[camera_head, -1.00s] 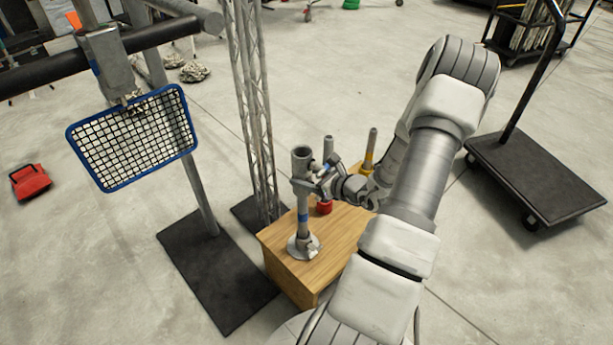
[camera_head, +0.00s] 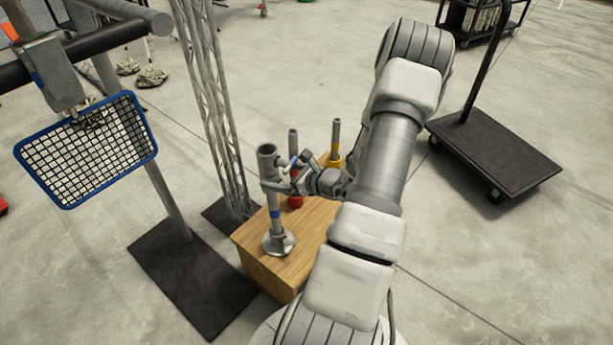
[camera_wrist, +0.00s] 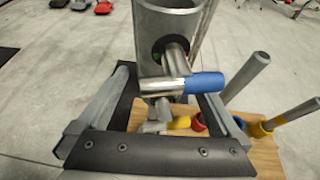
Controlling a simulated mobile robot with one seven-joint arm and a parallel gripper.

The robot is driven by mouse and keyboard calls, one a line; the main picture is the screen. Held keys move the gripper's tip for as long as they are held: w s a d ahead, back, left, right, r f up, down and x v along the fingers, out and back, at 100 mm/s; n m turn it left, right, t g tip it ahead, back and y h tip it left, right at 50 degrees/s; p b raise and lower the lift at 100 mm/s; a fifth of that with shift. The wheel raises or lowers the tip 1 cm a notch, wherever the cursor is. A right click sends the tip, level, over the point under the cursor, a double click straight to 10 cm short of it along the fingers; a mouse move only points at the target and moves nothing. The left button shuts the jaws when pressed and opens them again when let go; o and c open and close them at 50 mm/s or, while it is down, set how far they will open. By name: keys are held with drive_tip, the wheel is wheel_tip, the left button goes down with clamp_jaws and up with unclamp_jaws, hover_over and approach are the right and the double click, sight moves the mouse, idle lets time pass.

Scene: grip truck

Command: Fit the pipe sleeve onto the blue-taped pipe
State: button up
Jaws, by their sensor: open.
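The grey pipe sleeve (camera_head: 267,158) is upright at the top of the blue-taped pipe (camera_head: 275,216), in line with it. The blue tape shows below the sleeve, and the pipe stands on a round flanged base (camera_head: 279,243) on the wooden box. From this angle I cannot tell how far the sleeve sits over the pipe. My gripper (camera_head: 285,182) is open beside the sleeve. In the wrist view the sleeve (camera_wrist: 165,22) rises beyond my gripper (camera_wrist: 165,92), its side fitting and blue-tipped handle (camera_wrist: 205,83) lying between the fingers. The lower pipe is hidden there.
The wooden box (camera_head: 296,238) also bears a red-based pipe (camera_head: 293,150) and a yellow-based pipe (camera_head: 335,140), both to the right. A truss (camera_head: 207,90) and a blue-framed grid (camera_head: 90,150) stand left. A black cart (camera_head: 495,150) stands right on open floor.

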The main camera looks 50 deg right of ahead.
drive_tip(key=p+v, duration=0.3)
drive_tip(key=v, duration=1.2)
drive_tip(key=shift+s, duration=0.1)
